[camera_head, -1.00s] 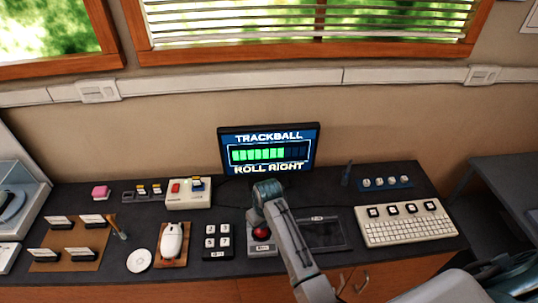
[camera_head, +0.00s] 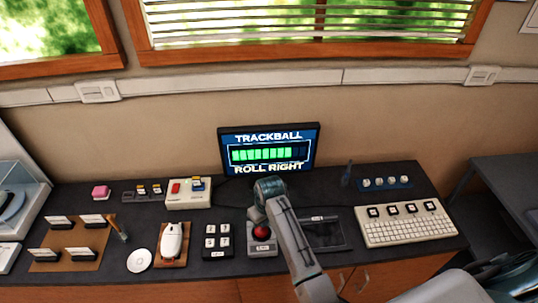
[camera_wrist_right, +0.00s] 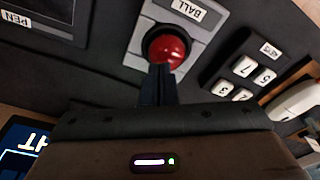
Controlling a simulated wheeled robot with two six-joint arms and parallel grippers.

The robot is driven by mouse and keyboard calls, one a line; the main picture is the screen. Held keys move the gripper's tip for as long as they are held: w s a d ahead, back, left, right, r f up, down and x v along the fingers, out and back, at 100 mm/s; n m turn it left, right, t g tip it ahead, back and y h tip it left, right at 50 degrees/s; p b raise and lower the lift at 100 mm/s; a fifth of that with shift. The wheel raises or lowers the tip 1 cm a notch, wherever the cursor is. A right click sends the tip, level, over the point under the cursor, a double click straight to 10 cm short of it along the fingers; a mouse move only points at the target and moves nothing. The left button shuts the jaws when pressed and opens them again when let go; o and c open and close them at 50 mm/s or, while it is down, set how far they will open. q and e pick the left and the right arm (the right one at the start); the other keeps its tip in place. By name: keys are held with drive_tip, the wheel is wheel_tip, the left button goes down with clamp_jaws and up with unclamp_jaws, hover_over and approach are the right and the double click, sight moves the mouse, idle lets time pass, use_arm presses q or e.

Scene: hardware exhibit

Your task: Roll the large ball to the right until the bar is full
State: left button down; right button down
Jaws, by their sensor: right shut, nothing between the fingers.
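The large red ball (camera_head: 261,232) sits in a grey housing (camera_head: 262,252) on the dark counter. In the right wrist view the ball (camera_wrist_right: 167,46) rests in its socket beside a BALL label. My right gripper (camera_wrist_right: 158,72) is shut and empty, its fingertips at the ball's near edge in that view; I cannot tell whether they press on it. In the head view my right arm covers part of the area by the ball. The screen (camera_head: 268,137) reads TRACKBALL and ROLL RIGHT; its bar is mostly green, with a dark stretch at the right end. My left gripper is not in view.
A keypad (camera_head: 217,241) stands left of the ball, with a white mouse (camera_head: 172,240) beyond it. A dark tablet (camera_head: 326,234) lies to the right, then a white keyboard (camera_head: 405,224). A beige box with a red button (camera_head: 188,193) stands behind the keypad.

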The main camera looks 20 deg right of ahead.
drive_tip(key=shift+a, duration=0.1)
drive_tip(key=shift+w+a, duration=0.3)
drive_tip(key=shift+a, duration=0.65)
drive_tip(key=shift+f, duration=0.65)
drive_tip(key=shift+d, duration=0.3)
idle(0.3)
drive_tip(key=shift+s+d, duration=0.2)
drive_tip(key=shift+d, duration=0.3)
idle(0.4)
drive_tip(key=shift+r, duration=0.1)
drive_tip(key=shift+r, duration=0.6)
